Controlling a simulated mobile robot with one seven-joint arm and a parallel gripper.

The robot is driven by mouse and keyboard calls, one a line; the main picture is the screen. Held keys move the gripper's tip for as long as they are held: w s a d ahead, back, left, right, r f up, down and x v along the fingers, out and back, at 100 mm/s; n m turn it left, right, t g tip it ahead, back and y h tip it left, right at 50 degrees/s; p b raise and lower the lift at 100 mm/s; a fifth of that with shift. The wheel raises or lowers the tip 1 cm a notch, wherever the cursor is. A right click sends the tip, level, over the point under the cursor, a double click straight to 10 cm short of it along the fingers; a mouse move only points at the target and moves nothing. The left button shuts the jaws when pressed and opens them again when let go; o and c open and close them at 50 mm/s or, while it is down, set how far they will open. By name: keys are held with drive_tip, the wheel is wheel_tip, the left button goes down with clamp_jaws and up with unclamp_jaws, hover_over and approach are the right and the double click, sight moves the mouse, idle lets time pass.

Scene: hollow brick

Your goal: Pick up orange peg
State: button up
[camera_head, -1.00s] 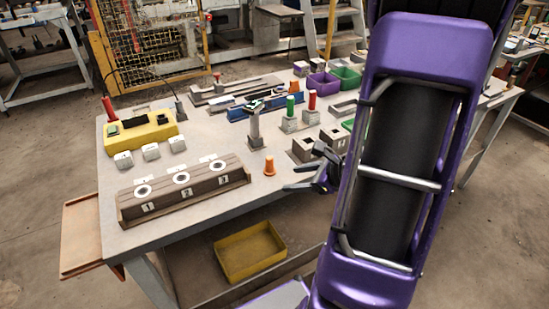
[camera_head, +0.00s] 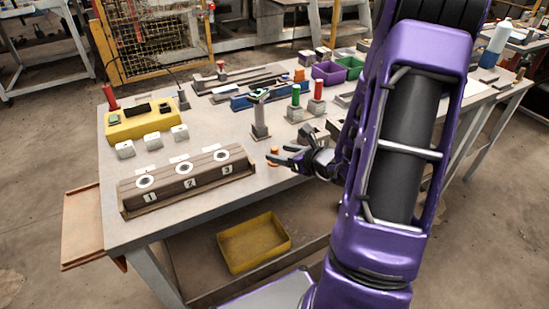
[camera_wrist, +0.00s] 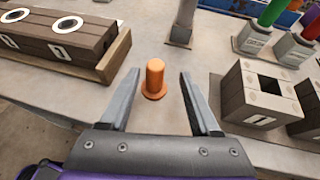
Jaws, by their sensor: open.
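The orange peg (camera_wrist: 155,77) stands upright on its wider round base on the grey table (camera_wrist: 200,60). In the wrist view it sits between and just beyond the tips of my open gripper (camera_wrist: 157,75), with clear space to each finger. My gripper holds nothing.
A wooden block with numbered holes (camera_head: 190,182) stands left of the peg. Hollow square bricks (camera_wrist: 262,95) stand to the right. A grey post (camera_head: 260,122) stands behind. A yellow bin (camera_head: 253,243) lies below the table.

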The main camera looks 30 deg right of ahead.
sight(268, 150)
drive_tip(key=x, duration=0.5)
drive_tip(key=shift+w+a+r, duration=0.1)
drive_tip(key=shift+w+a, duration=0.2)
drive_tip(key=shift+a, duration=0.1)
clamp_jaws()
